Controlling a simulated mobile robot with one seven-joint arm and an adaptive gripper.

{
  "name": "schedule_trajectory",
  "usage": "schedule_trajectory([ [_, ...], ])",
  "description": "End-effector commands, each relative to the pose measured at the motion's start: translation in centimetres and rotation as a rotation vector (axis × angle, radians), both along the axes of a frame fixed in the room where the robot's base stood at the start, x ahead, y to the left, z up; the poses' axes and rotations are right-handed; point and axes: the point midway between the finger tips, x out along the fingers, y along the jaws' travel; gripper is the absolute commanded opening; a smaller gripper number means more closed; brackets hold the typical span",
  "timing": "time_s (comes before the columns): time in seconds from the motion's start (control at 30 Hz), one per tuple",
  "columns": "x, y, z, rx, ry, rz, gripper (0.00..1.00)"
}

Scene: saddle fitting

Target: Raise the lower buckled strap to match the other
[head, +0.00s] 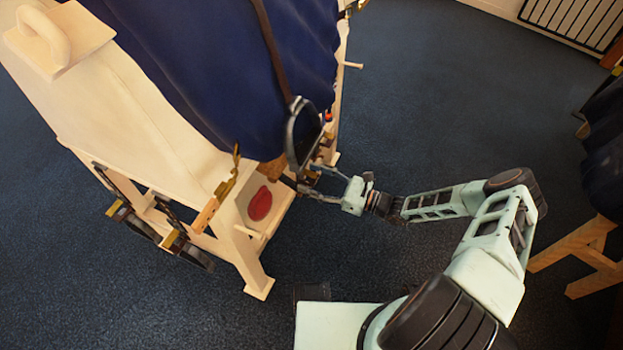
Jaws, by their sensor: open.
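A brown strap (272,45) runs down over the blue cloth on the wooden stand. A dark loop, like a stirrup (291,137), hangs at its lower end. My gripper (312,181) is at the stand's near right side, just below the loop, with its fingers apart. I cannot tell whether a finger touches the loop. A brass-coloured fitting (350,8) shows at the top edge, on the cloth's far side. It is cut off, so I cannot tell whether it is a buckle of the other strap. No buckle on the brown strap can be made out.
The pale wooden stand (110,100) carries the blue cloth (190,50). A red oval object (260,203) lies on its low shelf. Dark straps with brass-coloured pieces (172,240) hang at its left end. Another wooden stand (585,245) is at the right.

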Motion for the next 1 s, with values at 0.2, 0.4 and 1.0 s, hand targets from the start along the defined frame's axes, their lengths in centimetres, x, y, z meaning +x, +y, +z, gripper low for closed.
schedule_trajectory([
  [0.2,0.09,0.31,-0.01,-0.001,0.000,0.001,0.55],
  [0.4,0.09,0.29,-0.01,-0.001,0.000,0.001,0.44],
  [1.0,0.07,0.25,0.40,-0.001,-0.001,0.001,0.00],
])
